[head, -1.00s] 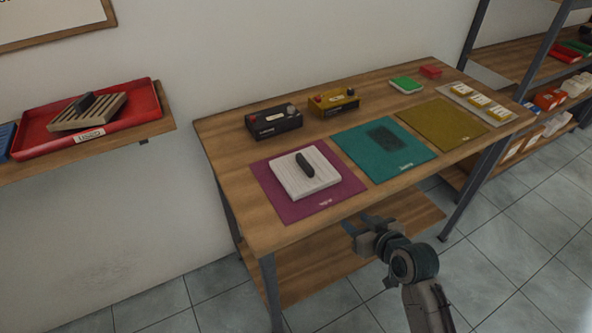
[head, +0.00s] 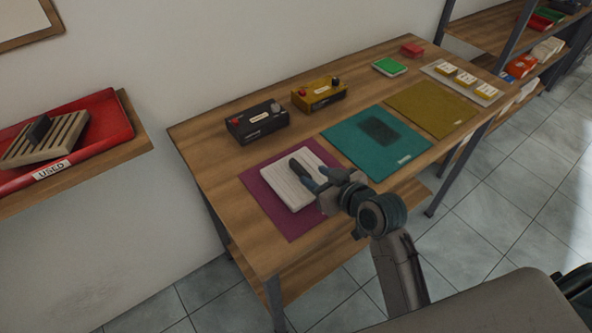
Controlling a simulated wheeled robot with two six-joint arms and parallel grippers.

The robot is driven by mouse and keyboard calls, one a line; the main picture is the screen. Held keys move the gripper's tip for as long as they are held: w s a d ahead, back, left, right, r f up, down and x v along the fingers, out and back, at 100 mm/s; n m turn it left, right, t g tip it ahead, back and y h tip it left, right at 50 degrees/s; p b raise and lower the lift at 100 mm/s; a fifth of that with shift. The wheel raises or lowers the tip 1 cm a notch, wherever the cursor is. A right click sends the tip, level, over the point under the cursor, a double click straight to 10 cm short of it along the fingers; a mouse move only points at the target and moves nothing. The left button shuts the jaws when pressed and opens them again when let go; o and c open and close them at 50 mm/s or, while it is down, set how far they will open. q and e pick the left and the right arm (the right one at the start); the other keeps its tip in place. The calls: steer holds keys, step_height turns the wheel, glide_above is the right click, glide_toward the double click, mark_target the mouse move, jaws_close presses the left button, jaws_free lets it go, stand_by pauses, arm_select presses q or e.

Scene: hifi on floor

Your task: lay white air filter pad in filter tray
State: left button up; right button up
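The white air filter pad (head: 287,187) lies flat on the purple mat (head: 261,186) at the near left of the table. Its dark handle showed earlier, but now my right gripper covers that area. My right gripper (head: 312,172) is over the pad's right part, its two fingers apart. I cannot tell whether it touches the pad or handle. A red tray (head: 112,128) labelled USED is on the wall shelf at left and holds a tan slatted pad (head: 56,141) with a dark handle. No tray named as the filter tray is legible. My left gripper is out of view.
A teal mat (head: 410,142) with a dark patch and an olive mat (head: 440,105) lie to the right. A black box (head: 257,123) and a yellow box (head: 318,94) stand behind. A green pad (head: 390,66), red block (head: 412,50) and pale tray (head: 487,91) are farther back.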

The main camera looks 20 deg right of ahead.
mark_target(301, 168)
steer(key=x, duration=0.2)
steer(key=shift+w+a, duration=0.1)
steer(key=shift+w, duration=0.15)
steer(key=p+x, duration=0.2)
steer(key=x, duration=0.2)
steer(key=shift+f+p, duration=0.1)
steer(key=shift+p, duration=0.3)
steer(key=shift+w+a+f, duration=0.1)
steer(key=shift+w+f, duration=0.3)
steer(key=shift+w, duration=0.15)
steer(key=shift+c, duration=0.4)
jaws_close()
